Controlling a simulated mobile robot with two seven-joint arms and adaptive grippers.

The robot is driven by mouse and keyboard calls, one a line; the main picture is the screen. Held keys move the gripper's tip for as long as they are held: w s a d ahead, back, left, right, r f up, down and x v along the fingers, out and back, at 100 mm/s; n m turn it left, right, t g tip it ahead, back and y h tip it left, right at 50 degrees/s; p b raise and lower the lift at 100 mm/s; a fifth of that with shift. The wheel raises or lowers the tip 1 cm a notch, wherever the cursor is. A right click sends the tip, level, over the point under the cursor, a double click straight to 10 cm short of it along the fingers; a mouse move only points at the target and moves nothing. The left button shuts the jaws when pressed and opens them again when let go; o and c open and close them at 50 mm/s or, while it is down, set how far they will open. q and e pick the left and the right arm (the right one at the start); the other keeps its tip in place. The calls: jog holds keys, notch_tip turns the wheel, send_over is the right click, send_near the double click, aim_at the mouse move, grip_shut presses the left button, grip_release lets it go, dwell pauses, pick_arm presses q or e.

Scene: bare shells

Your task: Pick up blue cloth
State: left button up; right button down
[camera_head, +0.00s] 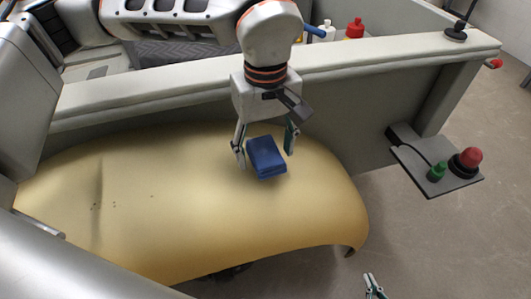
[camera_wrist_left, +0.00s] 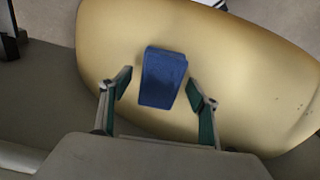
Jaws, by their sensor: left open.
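The blue cloth (camera_head: 268,163) is a folded block lying on the curved tan shell (camera_head: 150,215). My left gripper (camera_head: 265,154) is above it with its fingers open, one to each side of the cloth. In the left wrist view the cloth (camera_wrist_left: 162,76) lies between the open fingertips of my left gripper (camera_wrist_left: 160,84), with a gap on both sides. I cannot tell the exact height of the fingertips over the shell. Only the tips of my right gripper (camera_head: 373,288) show at the bottom edge, away from the shell.
A grey wall with a pale top rail (camera_head: 350,65) runs behind the shell. A side shelf (camera_head: 440,183) at the right carries a red button (camera_head: 469,158) and a green one (camera_head: 437,172). A red bottle (camera_head: 355,28) stands behind the rail. Floor at lower right is clear.

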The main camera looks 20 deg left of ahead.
aim_at(266, 150)
pick_arm(q)
jog(key=c, duration=1.1)
notch_tip(266, 150, up, 20)
jog(key=p, duration=0.1)
